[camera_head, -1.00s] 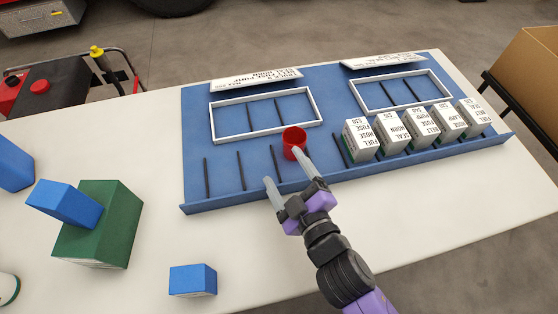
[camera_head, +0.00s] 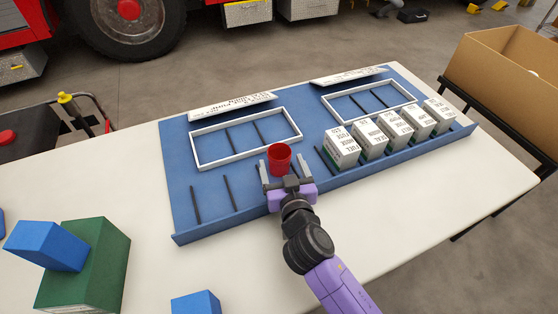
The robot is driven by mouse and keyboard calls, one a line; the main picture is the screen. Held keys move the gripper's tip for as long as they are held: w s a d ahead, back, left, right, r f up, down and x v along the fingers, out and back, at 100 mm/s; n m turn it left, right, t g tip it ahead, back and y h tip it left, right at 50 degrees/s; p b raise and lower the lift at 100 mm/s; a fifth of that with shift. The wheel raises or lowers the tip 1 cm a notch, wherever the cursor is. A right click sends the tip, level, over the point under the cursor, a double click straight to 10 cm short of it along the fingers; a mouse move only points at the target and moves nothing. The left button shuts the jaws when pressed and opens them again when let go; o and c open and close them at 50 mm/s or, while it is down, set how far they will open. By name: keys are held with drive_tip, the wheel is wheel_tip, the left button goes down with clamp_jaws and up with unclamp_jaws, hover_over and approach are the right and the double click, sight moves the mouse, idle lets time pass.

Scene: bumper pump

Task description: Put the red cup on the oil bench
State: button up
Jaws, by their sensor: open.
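The red cup (camera_head: 279,161) stands upright on the blue board, just below the left white frame. My gripper (camera_head: 283,165) is open, with one finger at the left of the cup and the other at its right; I cannot tell whether they touch it. The cup's lower part is partly hidden by my gripper. No label in view names an oil bench. A black-topped cart (camera_head: 45,133) with a yellow-capped item and a red round item stands at the left, but I cannot tell whether it is that bench.
The blue board (camera_head: 210,215) lies on a white table (camera_head: 400,215). Several white boxes (camera_head: 342,148) stand right of the cup. A cardboard box (camera_head: 500,80) is at the right, a red vehicle behind.

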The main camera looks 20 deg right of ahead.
sight(279, 154)
drive_tip(key=x, duration=0.4)
drive_tip(key=shift+p, duration=0.35)
drive_tip(key=shift+c, duration=0.4)
drive_tip(key=c, duration=1.4)
drive_tip(key=shift+c, duration=0.2)
